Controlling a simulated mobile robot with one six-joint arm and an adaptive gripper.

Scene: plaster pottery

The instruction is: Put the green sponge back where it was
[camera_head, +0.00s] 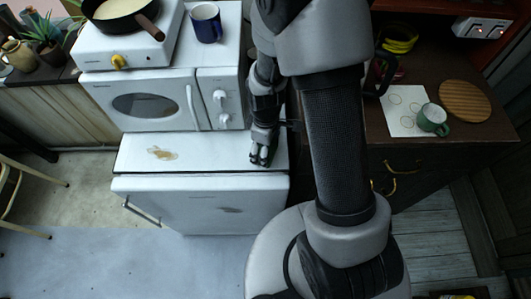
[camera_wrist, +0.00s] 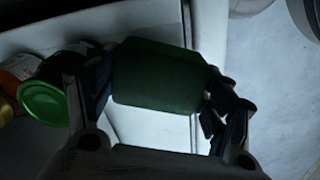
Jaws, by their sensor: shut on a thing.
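The green sponge (camera_wrist: 158,78) is dark and block-shaped in the wrist view. My gripper (camera_wrist: 157,92) is shut on it, with one finger at each side. In the head view my gripper (camera_head: 262,152) points down at the right end of the low white appliance top (camera_head: 215,150). The sponge cannot be made out there, and my arm covers much of the area to the right. I cannot tell whether the sponge touches a surface.
A brown stain (camera_head: 162,153) marks the white top. Behind stand a white oven (camera_head: 150,103), a hotplate with a pan (camera_head: 120,14) and a blue mug (camera_head: 205,22). A green mug (camera_head: 432,120) stands on the right cabinet. A green-lidded container (camera_wrist: 42,102) is left of the sponge.

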